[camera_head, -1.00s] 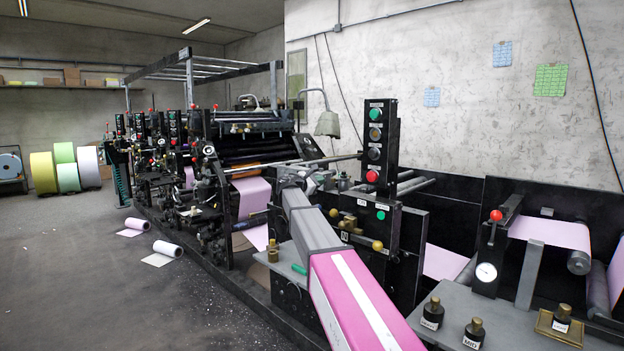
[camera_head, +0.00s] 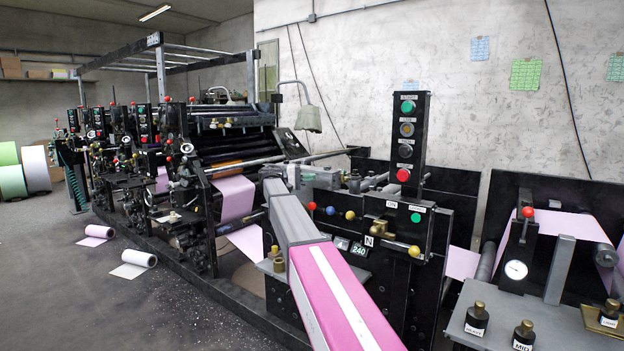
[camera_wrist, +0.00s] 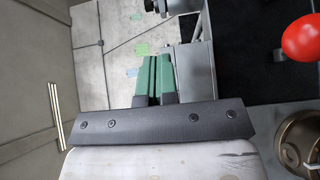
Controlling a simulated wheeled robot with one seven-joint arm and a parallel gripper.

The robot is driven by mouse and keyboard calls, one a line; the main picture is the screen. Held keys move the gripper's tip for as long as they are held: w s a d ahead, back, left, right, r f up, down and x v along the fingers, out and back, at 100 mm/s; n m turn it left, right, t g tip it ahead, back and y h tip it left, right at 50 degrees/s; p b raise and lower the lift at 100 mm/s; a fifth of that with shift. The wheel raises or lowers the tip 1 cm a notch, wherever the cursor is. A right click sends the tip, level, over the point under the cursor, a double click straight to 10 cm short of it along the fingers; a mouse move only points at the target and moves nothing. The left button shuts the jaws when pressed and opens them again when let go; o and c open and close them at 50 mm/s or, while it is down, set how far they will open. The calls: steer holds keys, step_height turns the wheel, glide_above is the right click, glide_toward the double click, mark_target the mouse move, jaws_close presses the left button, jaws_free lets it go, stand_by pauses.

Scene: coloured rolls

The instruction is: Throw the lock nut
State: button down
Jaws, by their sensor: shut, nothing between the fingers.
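I cannot tell for sure which part is the lock nut. A round brass fitting (camera_wrist: 298,142) shows at the right edge of the wrist view, to the right of my gripper and apart from it. In the head view, a small brass fitting (camera_head: 278,263) stands on a grey ledge left of my arm. Another brass piece (camera_head: 380,228) sits on the black control block below the button column. My gripper (camera_wrist: 154,62) has green fingers, shut together with nothing between them. In the head view my arm hides it.
A red ball knob (camera_wrist: 301,38) is at upper right in the wrist view. Red, blue and yellow (camera_head: 414,251) knobs line the black panel. A button column (camera_head: 406,145) rises behind. Labelled black weights (camera_head: 477,320) stand on the right ledge. Floor at left is mostly open.

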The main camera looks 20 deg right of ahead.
glide_toward(352, 178)
steer(key=shift+w+d, duration=0.75)
steer(key=shift+w, duration=0.2)
steer(key=shift+s+d, duration=0.5)
steer(key=shift+s, duration=0.35)
steer(key=shift+s+d, duration=0.5)
steer(key=shift+s, duration=0.3)
steer(key=shift+s+t, duration=0.15)
steer(key=shift+t, duration=0.15)
steer(key=shift+s+n+t, duration=0.15)
steer(key=shift+n+t, duration=0.15)
steer(key=shift+n, duration=0.1)
